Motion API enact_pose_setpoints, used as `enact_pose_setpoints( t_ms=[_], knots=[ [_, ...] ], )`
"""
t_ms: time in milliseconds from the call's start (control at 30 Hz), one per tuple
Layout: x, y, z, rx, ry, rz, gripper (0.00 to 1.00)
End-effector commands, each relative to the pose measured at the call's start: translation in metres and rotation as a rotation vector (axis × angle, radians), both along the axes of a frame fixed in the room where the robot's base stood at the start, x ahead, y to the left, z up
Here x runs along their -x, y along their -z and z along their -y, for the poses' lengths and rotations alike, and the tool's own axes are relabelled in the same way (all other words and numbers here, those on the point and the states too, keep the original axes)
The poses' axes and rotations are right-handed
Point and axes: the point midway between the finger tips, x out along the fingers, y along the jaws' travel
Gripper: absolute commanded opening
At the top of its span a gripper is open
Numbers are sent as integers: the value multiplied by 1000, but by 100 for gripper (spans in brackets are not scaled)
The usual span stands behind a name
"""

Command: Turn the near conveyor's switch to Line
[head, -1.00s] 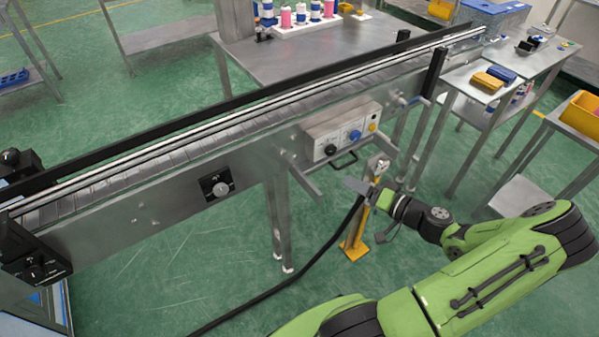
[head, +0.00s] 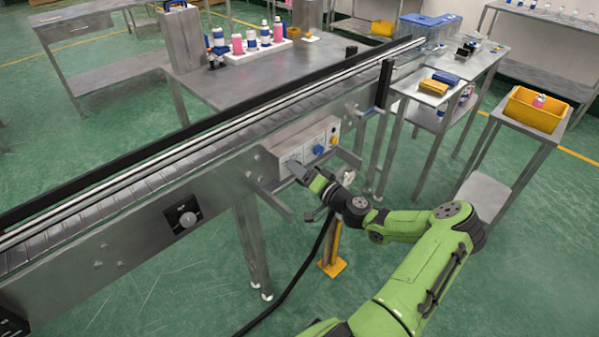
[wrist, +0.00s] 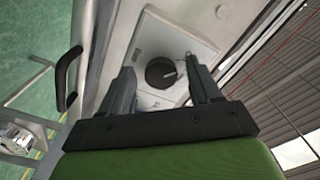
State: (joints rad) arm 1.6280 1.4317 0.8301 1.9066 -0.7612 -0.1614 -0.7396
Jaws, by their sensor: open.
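The conveyor (head: 130,195) has a grey control box (head: 275,150) on its side, with a blue knob (head: 318,150) and a small yellow button (head: 334,141). My gripper (head: 297,170) is at the left part of this box and hides the black knob there. In the wrist view, the round black switch knob (wrist: 160,72) sits on a pale plate, with a light pointer mark toward the right. My gripper (wrist: 160,82) is open, with one finger on each side of the knob. I cannot tell whether the fingers touch it. The plate's lettering is too small to read.
Another dial (head: 183,216) sits lower left on the conveyor's side. A black handle (wrist: 67,78) is left of the knob in the wrist view. A yellow-footed post (head: 332,265) and a black cable (head: 300,275) are below my gripper.

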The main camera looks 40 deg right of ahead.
Motion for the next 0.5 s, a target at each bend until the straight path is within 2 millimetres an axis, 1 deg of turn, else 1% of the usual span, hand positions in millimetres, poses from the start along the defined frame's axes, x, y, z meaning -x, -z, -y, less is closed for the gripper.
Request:
enact_pose_setpoints(
  t_ms=[100, 267, 367, 500],
  knots=[
    [-4, 0, 0, 0, 0, 1, 63],
    [-4, -1, 0, 0, -1, 1, 63],
    [-4, 0, 0, 0, -1, 1, 49],
    [-4, 0, 0, 0, -1, 1, 28]
  ],
)
